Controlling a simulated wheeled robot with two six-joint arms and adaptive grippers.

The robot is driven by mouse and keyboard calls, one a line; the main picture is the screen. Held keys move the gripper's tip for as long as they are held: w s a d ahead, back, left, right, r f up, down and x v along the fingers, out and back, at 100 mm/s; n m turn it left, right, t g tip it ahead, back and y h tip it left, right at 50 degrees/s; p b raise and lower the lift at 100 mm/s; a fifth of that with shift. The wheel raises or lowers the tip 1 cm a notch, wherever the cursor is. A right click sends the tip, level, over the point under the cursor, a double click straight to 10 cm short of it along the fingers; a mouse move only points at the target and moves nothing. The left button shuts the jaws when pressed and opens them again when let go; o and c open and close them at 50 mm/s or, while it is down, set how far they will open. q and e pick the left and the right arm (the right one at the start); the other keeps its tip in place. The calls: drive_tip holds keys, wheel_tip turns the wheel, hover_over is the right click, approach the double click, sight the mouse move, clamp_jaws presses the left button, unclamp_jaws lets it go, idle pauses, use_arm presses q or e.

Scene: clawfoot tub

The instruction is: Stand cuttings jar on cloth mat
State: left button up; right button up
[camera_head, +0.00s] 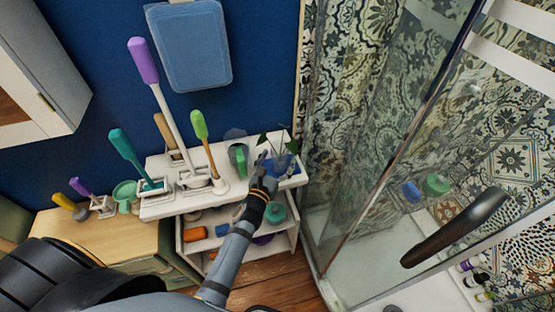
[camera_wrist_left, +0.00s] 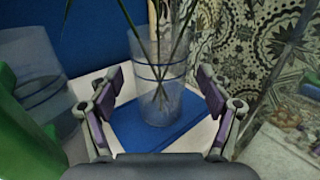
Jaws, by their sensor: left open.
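The cuttings jar (camera_wrist_left: 160,98) is clear glass with blue bands and long green stems. In the left wrist view it is upright, its base over the blue cloth mat (camera_wrist_left: 189,122) and seemingly resting on it. The jar shows faintly in the head view (camera_head: 281,157), above the blue mat (camera_head: 293,168) at the right end of the white shelf top. My left gripper (camera_head: 264,163) is just in front of the jar. Its fingers are open, one on each side of the jar, with visible gaps. My right gripper is not in view.
A green object (camera_wrist_left: 28,125) and a clear vessel (camera_wrist_left: 37,75) stand close left of my left gripper. Brushes in holders (camera_head: 197,178) fill the white shelf top (camera_head: 157,209) further left. The glass shower panel (camera_head: 375,150) rises close on the right.

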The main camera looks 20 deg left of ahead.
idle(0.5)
use_arm(q)
drive_tip(key=shift+s, duration=0.35)
drive_tip(key=shift+s+a, duration=0.1)
drive_tip(key=shift+s, duration=0.9)
drive_tip(key=s+b, duration=0.1)
drive_tip(key=s, duration=0.4)
drive_tip(key=shift+s+a, duration=0.15)
idle(0.3)
drive_tip(key=s, duration=1.2)
drive_tip(key=shift+a, duration=0.35)
